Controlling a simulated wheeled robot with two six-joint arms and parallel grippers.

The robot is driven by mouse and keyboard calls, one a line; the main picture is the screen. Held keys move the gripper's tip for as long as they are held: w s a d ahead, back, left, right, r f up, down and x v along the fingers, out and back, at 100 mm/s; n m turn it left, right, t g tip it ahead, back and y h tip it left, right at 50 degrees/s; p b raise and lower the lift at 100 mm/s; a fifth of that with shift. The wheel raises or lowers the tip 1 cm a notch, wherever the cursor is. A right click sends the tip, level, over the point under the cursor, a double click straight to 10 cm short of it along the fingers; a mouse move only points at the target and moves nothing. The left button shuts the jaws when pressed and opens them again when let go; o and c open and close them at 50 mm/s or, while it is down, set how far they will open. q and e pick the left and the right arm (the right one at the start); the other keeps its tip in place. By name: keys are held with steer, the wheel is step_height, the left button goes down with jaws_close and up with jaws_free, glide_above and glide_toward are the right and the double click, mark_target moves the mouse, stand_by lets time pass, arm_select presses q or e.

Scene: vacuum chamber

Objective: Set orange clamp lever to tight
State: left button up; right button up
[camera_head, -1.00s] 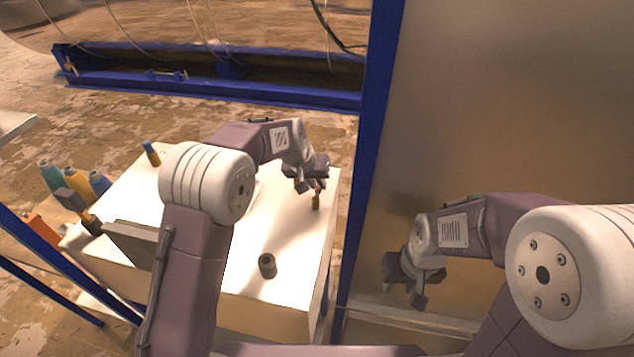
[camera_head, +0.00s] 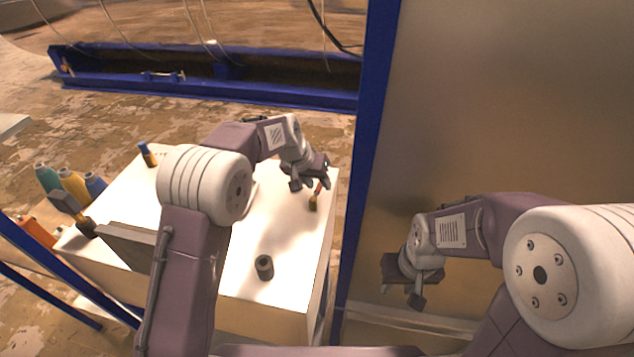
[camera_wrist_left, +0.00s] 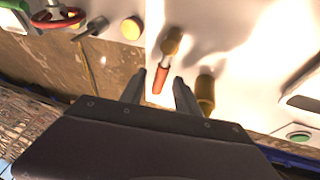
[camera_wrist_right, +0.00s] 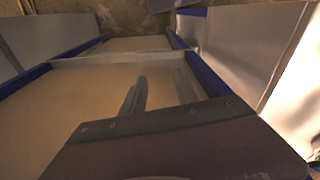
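The orange clamp lever (camera_wrist_left: 160,79) shows in the left wrist view as an orange-red handle on a brass-coloured body (camera_wrist_left: 172,40). In the head view it is a small brass piece with a reddish tip (camera_head: 313,201) near the white table's right edge. My left gripper (camera_head: 318,186) is just above it. In the left wrist view the left gripper's fingers (camera_wrist_left: 159,78) are apart, with the handle in the gap between them; contact cannot be told. My right gripper (camera_head: 418,302) is away to the right, before the metal panel. Its fingers (camera_wrist_right: 158,74) are apart and empty.
A dark hollow cylinder (camera_head: 264,267) stands on the white table (camera_head: 285,285). A brass cylinder (camera_wrist_left: 205,92) is close to my left gripper's right finger. Coloured bottles (camera_head: 72,184) and a hammer (camera_head: 70,206) are at the left. A blue post (camera_head: 370,150) stands right of the table.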

arm_select(q)
steer(key=b+v, duration=0.1)
steer(key=v, duration=0.8)
steer(key=shift+b, duration=0.3)
